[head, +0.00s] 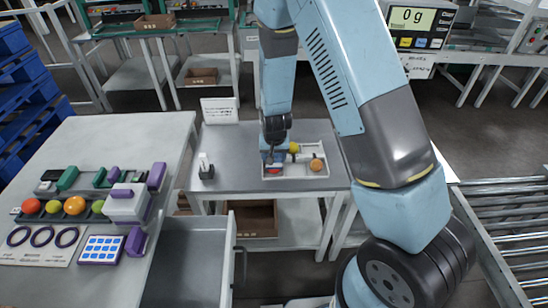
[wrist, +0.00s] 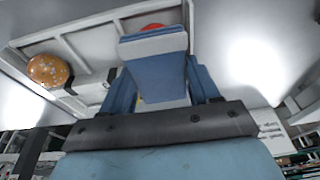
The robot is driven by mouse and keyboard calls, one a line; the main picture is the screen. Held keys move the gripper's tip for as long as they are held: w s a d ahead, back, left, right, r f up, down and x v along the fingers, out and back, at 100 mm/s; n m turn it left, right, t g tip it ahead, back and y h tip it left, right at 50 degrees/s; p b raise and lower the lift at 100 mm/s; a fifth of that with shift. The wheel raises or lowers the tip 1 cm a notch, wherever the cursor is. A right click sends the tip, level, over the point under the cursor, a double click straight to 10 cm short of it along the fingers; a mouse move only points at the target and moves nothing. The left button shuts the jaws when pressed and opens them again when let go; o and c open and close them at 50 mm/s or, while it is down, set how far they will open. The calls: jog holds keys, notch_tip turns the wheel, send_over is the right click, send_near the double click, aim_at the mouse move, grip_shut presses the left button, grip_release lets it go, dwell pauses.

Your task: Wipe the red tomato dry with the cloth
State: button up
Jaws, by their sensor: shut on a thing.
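My gripper (head: 275,150) is lowered over the left part of a white tray (head: 300,175) on the grey table. The red tomato (head: 273,170) is in the tray's left part, under the cloth. Only a thin red edge of the red tomato (wrist: 152,26) shows past the cloth in the wrist view. The cloth is at the tomato or very close above it; I cannot tell whether they touch.
An orange tomato (head: 316,165), speckled in the wrist view, lies at the tray's right. A yellow tomato (head: 294,148) is at the tray's back. A small white-topped dispenser (head: 206,166) stands left on the table. An open drawer (head: 190,262) is at front left.

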jog(key=shift+w+r, duration=0.1)
jog(key=shift+w, duration=0.05)
jog(key=shift+r, duration=3.45)
